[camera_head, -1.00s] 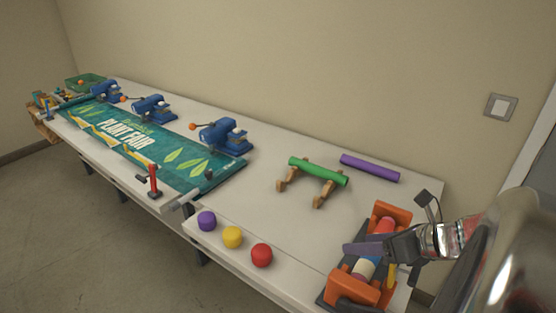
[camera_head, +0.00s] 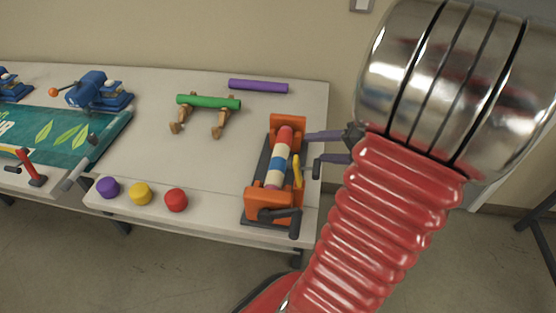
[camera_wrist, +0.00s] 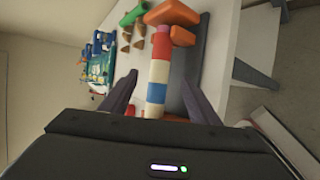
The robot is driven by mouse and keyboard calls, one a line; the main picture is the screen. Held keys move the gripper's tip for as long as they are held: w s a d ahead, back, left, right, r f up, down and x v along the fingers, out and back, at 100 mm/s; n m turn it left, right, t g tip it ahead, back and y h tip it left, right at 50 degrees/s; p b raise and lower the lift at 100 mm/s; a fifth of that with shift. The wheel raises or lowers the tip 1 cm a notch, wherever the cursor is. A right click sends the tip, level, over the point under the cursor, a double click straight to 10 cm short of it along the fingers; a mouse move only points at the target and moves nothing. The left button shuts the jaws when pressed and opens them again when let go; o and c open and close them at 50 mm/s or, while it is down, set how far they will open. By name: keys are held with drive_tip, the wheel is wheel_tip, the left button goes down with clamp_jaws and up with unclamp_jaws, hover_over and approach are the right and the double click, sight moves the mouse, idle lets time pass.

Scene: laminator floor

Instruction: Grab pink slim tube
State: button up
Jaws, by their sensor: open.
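No plain pink tube shows clearly. A striped roll (camera_head: 277,162) with pinkish-red, white, blue and cream bands lies in an orange-ended cradle (camera_head: 288,124) at the table's right end. A slim green tube (camera_head: 208,102) rests across wooden supports, and a slim purple tube (camera_head: 258,86) lies at the back edge. My gripper (camera_head: 312,154) is open beside the cradle's right side, with nothing visible between its dark fingers. In the wrist view, the striped roll (camera_wrist: 159,70) appears between the open fingers, beyond them; I cannot tell the gap.
Purple (camera_head: 108,187), yellow (camera_head: 140,193) and red (camera_head: 176,199) round pieces sit at the table's front edge. A small yellow part (camera_head: 297,172) stands beside the roll. A green banner (camera_head: 62,138) and blue clamp devices (camera_head: 98,91) are at left. The table's middle is mostly clear.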

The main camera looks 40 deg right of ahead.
sight(288, 149)
drive_tip(key=x, duration=0.8)
drive_tip(key=shift+w+f, duration=0.1)
drive_tip(key=shift+w, duration=0.1)
drive_tip(key=shift+w+a+f, duration=0.1)
drive_tip(key=shift+x, duration=2.5)
drive_tip(key=shift+f, duration=0.1)
drive_tip(key=shift+c, duration=0.4)
drive_tip(key=c, duration=1.2)
